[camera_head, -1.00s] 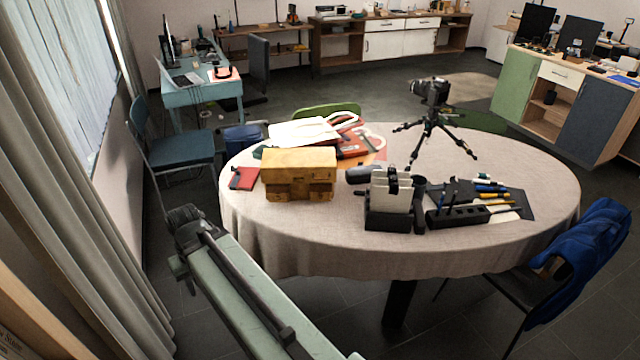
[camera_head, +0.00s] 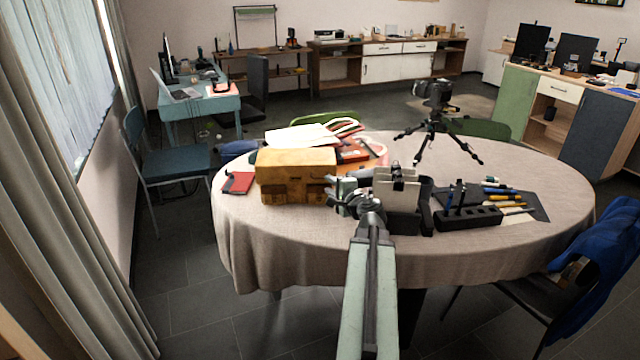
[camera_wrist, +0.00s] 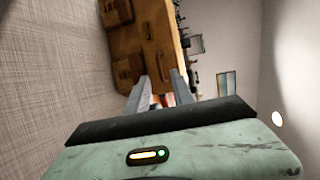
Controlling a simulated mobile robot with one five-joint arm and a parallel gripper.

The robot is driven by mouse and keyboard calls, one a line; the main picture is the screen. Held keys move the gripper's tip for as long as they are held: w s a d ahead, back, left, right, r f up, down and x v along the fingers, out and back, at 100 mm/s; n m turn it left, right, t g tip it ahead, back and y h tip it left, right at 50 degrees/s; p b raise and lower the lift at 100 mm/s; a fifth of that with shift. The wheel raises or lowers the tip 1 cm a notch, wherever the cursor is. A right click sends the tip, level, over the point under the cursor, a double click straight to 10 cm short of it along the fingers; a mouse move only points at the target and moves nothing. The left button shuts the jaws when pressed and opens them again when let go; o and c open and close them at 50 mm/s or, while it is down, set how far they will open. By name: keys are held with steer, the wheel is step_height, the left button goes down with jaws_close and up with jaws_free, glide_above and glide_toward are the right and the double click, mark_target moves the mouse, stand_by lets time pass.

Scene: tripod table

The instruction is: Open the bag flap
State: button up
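The mustard-yellow bag (camera_head: 297,176) stands upright on the left part of the round table, its flap (camera_head: 296,161) down over the front. In the wrist view the bag (camera_wrist: 142,40) appears turned on its side at the top. My gripper (camera_head: 334,190) is at the bag's right front side. In the wrist view its two grey fingers (camera_wrist: 163,78) are apart, with the bag's near end showing between and beyond them. I cannot tell whether a finger touches the bag.
A pen block (camera_head: 468,217) and a camera tripod (camera_head: 432,130) are further right. A red notebook (camera_head: 238,183) lies left of the bag.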

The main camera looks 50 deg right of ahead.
mark_target(320, 178)
steer(key=b+x, duration=0.1)
steer(key=x, duration=0.6)
steer(key=shift+w+a, duration=0.1)
steer(key=shift+w, duration=0.05)
steer(key=shift+c, duration=0.3)
jaws_close()
steer(key=shift+a, duration=0.1)
stand_by(0.7)
